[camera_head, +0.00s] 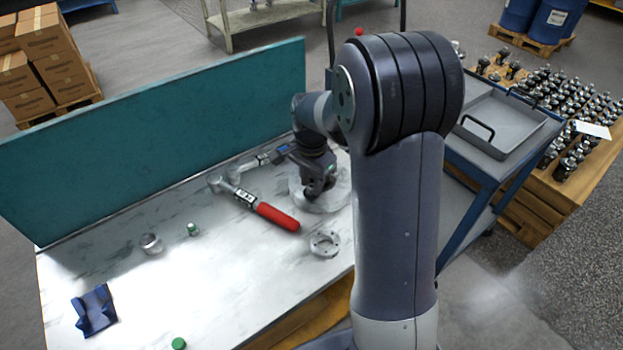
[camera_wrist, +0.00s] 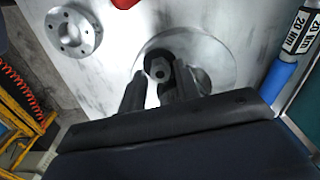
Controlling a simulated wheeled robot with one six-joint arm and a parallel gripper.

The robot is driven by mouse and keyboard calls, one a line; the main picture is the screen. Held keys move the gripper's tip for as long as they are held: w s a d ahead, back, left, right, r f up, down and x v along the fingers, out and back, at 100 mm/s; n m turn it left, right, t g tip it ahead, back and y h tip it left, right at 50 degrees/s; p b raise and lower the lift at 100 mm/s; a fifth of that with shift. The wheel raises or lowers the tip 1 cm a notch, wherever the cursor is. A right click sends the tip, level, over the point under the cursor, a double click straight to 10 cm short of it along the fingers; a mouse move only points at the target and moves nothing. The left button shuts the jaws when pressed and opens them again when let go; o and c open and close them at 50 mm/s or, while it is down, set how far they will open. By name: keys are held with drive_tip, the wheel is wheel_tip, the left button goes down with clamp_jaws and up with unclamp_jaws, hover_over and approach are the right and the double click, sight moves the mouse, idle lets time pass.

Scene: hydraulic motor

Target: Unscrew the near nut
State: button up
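In the wrist view, a dark hexagonal nut (camera_wrist: 158,69) shows near the tips of my gripper (camera_wrist: 157,82). The two dark fingers are apart on either side of it, with a pale gap showing beside the left finger. I cannot tell whether the right finger touches the nut. Beneath is a pale round base (camera_wrist: 215,62) lying on the table. In the head view, my gripper (camera_head: 318,190) points down over the same round base (camera_head: 338,200), and the nut is hidden by the arm. No second nut can be made out.
A grey flange ring with holes (camera_head: 325,243) and a red-handled torque wrench (camera_head: 275,215) lie close by on the table (camera_head: 200,290). Small parts and a blue block (camera_head: 94,310) lie at left. A teal panel (camera_head: 170,130) closes the back. A blue cart (camera_head: 500,120) stands right.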

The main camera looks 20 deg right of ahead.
drive_tip(key=shift+m, duration=0.5)
drive_tip(key=shift+c, duration=0.3)
clamp_jaws()
drive_tip(key=n+p, duration=0.1)
drive_tip(key=n, duration=0.4)
drive_tip(key=shift+n, duration=0.4)
drive_tip(key=n, duration=0.4)
drive_tip(key=shift+r+n+p, duration=0.1)
drive_tip(key=shift+n+p, duration=0.2)
